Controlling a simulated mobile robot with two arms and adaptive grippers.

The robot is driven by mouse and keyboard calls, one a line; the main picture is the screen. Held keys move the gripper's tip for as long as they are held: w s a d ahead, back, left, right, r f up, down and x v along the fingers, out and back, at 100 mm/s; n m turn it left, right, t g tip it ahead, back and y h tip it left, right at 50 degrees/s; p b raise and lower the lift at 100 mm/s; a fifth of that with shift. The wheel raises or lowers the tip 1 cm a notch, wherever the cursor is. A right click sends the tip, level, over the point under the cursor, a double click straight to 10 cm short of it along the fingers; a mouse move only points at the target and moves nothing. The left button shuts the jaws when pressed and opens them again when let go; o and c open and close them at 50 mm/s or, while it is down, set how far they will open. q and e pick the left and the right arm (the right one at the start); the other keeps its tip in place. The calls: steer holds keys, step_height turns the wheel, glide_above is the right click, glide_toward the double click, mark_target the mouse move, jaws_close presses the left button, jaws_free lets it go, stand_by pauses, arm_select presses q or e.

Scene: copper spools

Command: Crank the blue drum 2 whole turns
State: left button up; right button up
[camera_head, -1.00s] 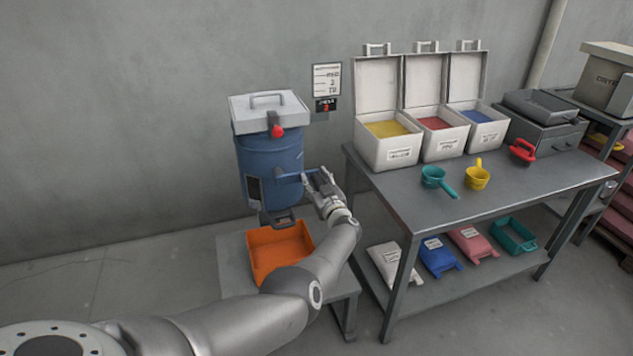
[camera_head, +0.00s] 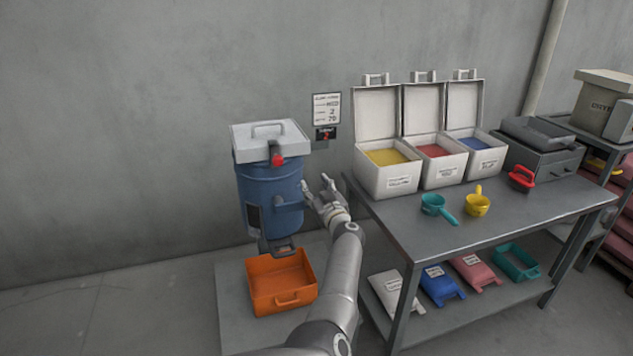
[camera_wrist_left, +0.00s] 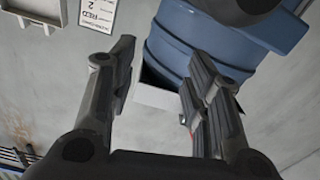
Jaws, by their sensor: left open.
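The blue drum (camera_head: 270,190) hangs upright near the wall under a grey lid box (camera_head: 270,139) with a red knob (camera_head: 277,159). In the left wrist view the spread fingers (camera_wrist_left: 158,90) frame wall and part of the drum (camera_wrist_left: 220,40). The end of the crank is not clearly visible. My right gripper is not in view.
An orange bin (camera_head: 281,285) stands below the drum on a low grey stand (camera_head: 232,315). A workbench (camera_head: 400,215) with three lidded boxes, a teal scoop (camera_head: 434,204) and a yellow scoop (camera_head: 478,203) is close on the right. A notice (camera_head: 326,107) hangs on the wall.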

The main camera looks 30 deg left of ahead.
arm_select(q)
steer(key=shift+r, duration=1.3)
